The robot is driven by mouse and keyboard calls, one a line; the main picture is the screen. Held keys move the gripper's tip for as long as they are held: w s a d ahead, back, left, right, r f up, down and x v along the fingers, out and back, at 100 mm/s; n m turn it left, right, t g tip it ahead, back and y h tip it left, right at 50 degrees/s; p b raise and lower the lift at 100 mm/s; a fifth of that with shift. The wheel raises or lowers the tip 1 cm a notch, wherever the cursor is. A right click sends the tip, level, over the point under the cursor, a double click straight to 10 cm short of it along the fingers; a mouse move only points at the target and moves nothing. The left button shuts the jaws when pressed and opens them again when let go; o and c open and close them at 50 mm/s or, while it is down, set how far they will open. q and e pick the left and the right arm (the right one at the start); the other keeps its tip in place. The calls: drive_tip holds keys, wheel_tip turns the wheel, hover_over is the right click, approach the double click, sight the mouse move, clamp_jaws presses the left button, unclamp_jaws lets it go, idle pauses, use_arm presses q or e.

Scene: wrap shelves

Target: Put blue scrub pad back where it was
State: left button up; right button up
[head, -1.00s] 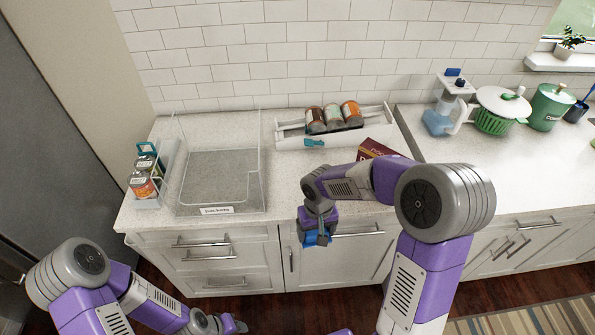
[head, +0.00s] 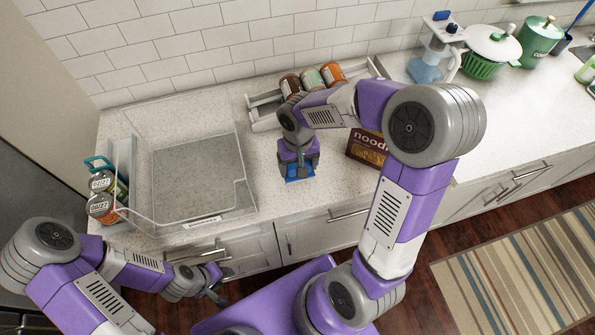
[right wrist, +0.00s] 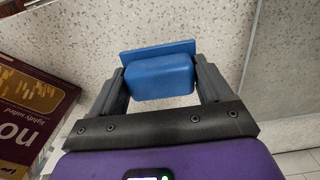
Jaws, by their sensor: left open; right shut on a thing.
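The blue scrub pad (head: 299,178) shows below my right gripper (head: 298,168), over the front part of the counter in the head view. In the right wrist view the pad (right wrist: 160,75) sits between the two fingers, and my right gripper (right wrist: 160,85) is shut on it. I cannot tell whether the pad touches the counter. My left gripper (head: 222,285) is open and empty, low in front of the cabinets.
A clear bin (head: 244,195) stands left of the pad, with a can rack (head: 120,155) beyond it. A white tray (head: 262,116) with cans is behind. Bare counter surrounds the pad.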

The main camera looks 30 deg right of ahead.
sight(298, 164)
wheel_tip(298, 164, down, 3)
drive_tip(key=shift+f+b, duration=0.1)
drive_tip(key=shift+b, duration=0.25)
drive_tip(key=shift+f, duration=0.25)
drive_tip(key=shift+f, duration=0.2)
drive_tip(key=o, duration=0.9)
drive_tip(key=shift+o, duration=0.2)
drive_tip(key=shift+r, duration=0.25)
wheel_tip(298, 164, up, 12)
drive_tip(key=shift+p, duration=1.2)
